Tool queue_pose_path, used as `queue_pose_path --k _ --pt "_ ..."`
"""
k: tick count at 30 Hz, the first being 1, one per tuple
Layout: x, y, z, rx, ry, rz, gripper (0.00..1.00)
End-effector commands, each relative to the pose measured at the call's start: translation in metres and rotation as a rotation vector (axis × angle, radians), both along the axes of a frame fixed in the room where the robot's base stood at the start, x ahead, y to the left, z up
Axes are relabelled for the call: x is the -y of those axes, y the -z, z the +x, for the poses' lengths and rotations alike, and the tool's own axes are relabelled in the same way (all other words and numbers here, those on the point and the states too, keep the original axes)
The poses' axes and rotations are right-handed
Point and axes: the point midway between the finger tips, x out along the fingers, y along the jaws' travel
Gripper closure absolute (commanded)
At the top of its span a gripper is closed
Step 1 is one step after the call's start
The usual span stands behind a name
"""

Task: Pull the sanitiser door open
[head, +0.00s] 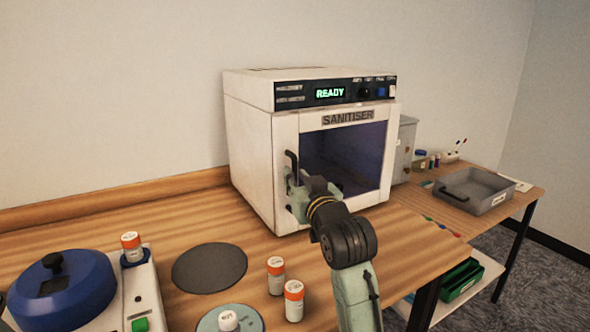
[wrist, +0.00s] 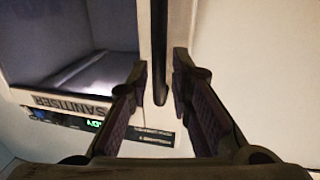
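The sanitiser (head: 250,150) is a white box cabinet with a lit READY display. Its door (head: 287,135) has a dark window and looks shut in the head view. The black upright door handle (head: 290,160) is at the door's left edge; its lower part is hidden behind my gripper. My gripper (head: 293,190) is in front of the handle. In the wrist view my gripper (wrist: 160,82) is open, with the handle (wrist: 160,45) between its two fingers. A gap shows on each side of the handle, so the fingers do not grip it.
Two orange-capped bottles (head: 275,275) (head: 294,300) stand on the table in front, left of my arm. A dark round mat (head: 209,268) and a blue-lidded device (head: 62,290) are further left. A grey tray (head: 477,190) is at the right.

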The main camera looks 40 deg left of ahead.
Motion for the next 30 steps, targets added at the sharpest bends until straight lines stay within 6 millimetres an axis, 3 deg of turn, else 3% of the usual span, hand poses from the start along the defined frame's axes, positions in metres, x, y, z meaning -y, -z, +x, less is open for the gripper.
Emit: queue_pose_path --k 6,16,24,30 --pt "-0.018 -0.001 0.012 0.000 -0.001 0.000 0.80" --pt "-0.020 0.000 0.013 0.001 0.000 0.000 0.81" --pt "-0.020 0.000 0.013 0.001 0.000 0.001 0.99" --pt "-0.019 0.000 0.013 0.001 0.000 0.001 1.00"
